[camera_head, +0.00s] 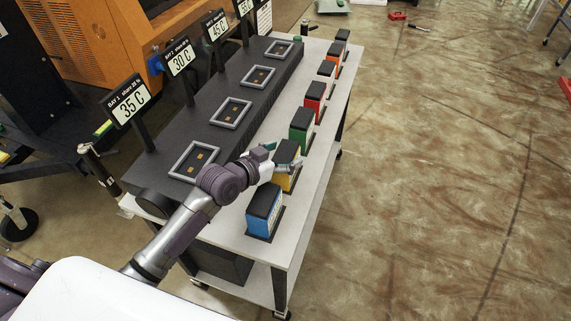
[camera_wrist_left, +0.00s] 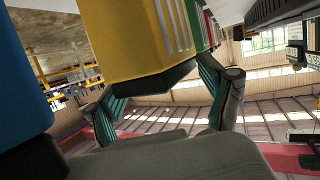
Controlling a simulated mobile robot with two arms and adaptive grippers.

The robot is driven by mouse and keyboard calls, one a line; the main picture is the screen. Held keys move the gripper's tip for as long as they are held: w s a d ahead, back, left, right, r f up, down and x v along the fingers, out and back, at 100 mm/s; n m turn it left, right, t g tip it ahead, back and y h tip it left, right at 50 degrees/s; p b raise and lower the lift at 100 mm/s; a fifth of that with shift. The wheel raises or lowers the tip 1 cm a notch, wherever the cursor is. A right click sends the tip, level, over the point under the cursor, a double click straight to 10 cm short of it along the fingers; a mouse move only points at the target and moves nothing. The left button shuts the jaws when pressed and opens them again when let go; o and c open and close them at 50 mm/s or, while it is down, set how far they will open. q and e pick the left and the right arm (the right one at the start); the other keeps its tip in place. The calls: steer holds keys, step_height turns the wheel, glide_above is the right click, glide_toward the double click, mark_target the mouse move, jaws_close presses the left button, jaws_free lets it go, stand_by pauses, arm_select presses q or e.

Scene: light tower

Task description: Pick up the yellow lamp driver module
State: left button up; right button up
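The yellow lamp driver module (camera_head: 284,181) has a black top. It stands in a row of coloured modules along the right side of the white table, between the blue and green ones. My left gripper (camera_head: 280,160) is at it, coming in from the left at the module's height. In the left wrist view the yellow module (camera_wrist_left: 130,35) fills the upper middle, and the two green-padded fingers of my left gripper (camera_wrist_left: 165,103) are spread wide to either side of its dark end. Firm contact does not show. My right gripper is not in view.
A black rack with several framed bays (camera_head: 231,112) and temperature signs (camera_head: 128,102) runs along the left. The floor on the right (camera_head: 450,170) is clear.

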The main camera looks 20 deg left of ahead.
arm_select(q)
steer(key=shift+f, duration=0.1)
jaws_close()
steer(key=shift+r, duration=0.25)
